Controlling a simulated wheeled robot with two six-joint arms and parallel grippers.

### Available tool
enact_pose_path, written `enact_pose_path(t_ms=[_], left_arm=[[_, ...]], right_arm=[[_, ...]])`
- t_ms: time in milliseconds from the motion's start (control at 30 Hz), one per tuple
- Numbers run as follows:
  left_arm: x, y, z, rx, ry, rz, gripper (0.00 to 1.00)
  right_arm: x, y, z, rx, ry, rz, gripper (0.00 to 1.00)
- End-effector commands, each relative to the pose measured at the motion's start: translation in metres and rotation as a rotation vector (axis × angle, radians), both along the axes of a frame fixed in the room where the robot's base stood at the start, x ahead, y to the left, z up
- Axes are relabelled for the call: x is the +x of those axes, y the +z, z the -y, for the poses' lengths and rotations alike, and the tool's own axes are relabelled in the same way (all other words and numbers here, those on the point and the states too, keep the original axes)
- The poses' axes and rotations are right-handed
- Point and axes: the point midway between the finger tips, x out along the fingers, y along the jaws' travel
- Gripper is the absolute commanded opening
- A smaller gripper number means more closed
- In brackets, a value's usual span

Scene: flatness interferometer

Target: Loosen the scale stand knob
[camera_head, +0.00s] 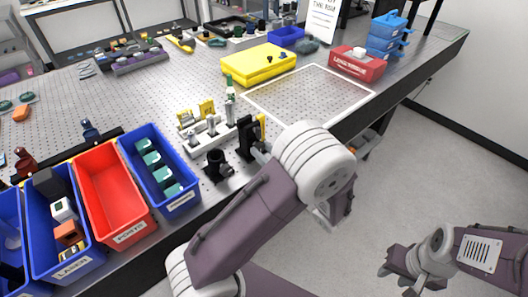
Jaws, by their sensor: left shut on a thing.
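A black upright stand (246,138) with a yellow part (262,126) beside it stands near the table's front edge, just left of my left wrist. I take it as the scale stand. My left gripper (260,151) is at the lower right side of this stand, mostly hidden behind my own wrist. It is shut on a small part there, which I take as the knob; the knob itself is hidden. A second black holder (216,164) with a side knob stands to the left. My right gripper (394,281) is open and empty over the floor at lower right, away from the table.
A blue bin (186,205), a red bin (128,236) and more blue bins line the front left. A white-bordered panel (357,96), a yellow case (258,72) and a red box (362,66) lie behind. Small yellow-and-white mounts (205,130) stand close left of the stand.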

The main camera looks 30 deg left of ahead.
Motion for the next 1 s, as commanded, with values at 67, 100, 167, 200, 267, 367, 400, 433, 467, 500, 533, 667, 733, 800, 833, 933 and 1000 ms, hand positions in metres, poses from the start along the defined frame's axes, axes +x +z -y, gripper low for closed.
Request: enact_pose_path(t_ms=[67,100,167,200,267,367,400,433,467,500,533,667,733,800,833,933,1000], left_arm=[[0.000,-0.002,0.000,-0.019,-0.001,0.043,0.00],[0.000,-0.002,0.000,-0.030,-0.001,0.072,0.00],[0.000,-0.002,0.000,-0.050,-0.001,0.117,0.00],[0.000,-0.002,0.000,-0.064,-0.001,0.151,0.00],[0.000,-0.003,0.000,-0.085,-0.001,0.203,0.00],[-0.001,-0.003,0.000,-0.122,-0.001,0.292,0.00],[-0.001,-0.003,0.000,-0.137,-0.001,0.327,0.00],[-0.001,-0.004,0.000,-0.148,-0.001,0.354,0.00],[-0.001,-0.004,0.000,-0.159,-0.001,0.380,0.00],[-0.001,-0.004,0.000,-0.173,-0.001,0.416,0.00],[-0.001,-0.004,0.000,-0.183,0.000,0.442,0.00],[-0.001,-0.005,0.000,-0.231,-0.001,0.556,0.00],[-0.001,-0.005,0.000,-0.256,0.000,0.618,0.00],[-0.001,-0.005,0.000,-0.284,0.000,0.681,0.00],[-0.001,-0.006,0.000,-0.294,-0.001,0.707,0.00],[-0.001,-0.006,0.000,-0.331,0.000,0.794,0.00],[-0.001,-0.007,0.000,-0.355,0.001,0.856,0.00]], right_arm=[[0.000,-0.003,0.000,0.000,0.000,0.000,0.36],[0.000,-0.005,0.000,0.000,0.000,0.000,0.36],[0.000,-0.007,0.000,0.000,0.000,0.000,0.36],[0.000,-0.009,0.000,0.000,0.000,0.000,0.36],[0.000,-0.011,0.000,0.000,0.000,0.000,0.36],[0.000,-0.016,0.000,0.000,0.000,0.000,0.36],[0.000,-0.018,0.000,0.000,0.000,0.000,0.36],[0.000,-0.020,0.000,0.000,0.000,0.000,0.36],[0.000,-0.022,0.000,0.000,0.000,0.000,0.36],[0.000,-0.024,0.000,0.000,0.000,0.000,0.36],[0.000,-0.026,0.000,0.000,0.000,0.000,0.36],[0.000,-0.034,0.000,0.000,0.000,0.000,0.36],[0.000,-0.039,0.000,0.000,0.000,0.000,0.36],[0.000,-0.044,0.000,0.000,0.000,0.000,0.36],[0.000,-0.047,0.000,0.000,0.000,0.000,0.36],[0.000,-0.055,0.000,0.000,0.000,0.000,0.36],[0.000,-0.061,0.000,0.000,0.000,0.000,0.36]])
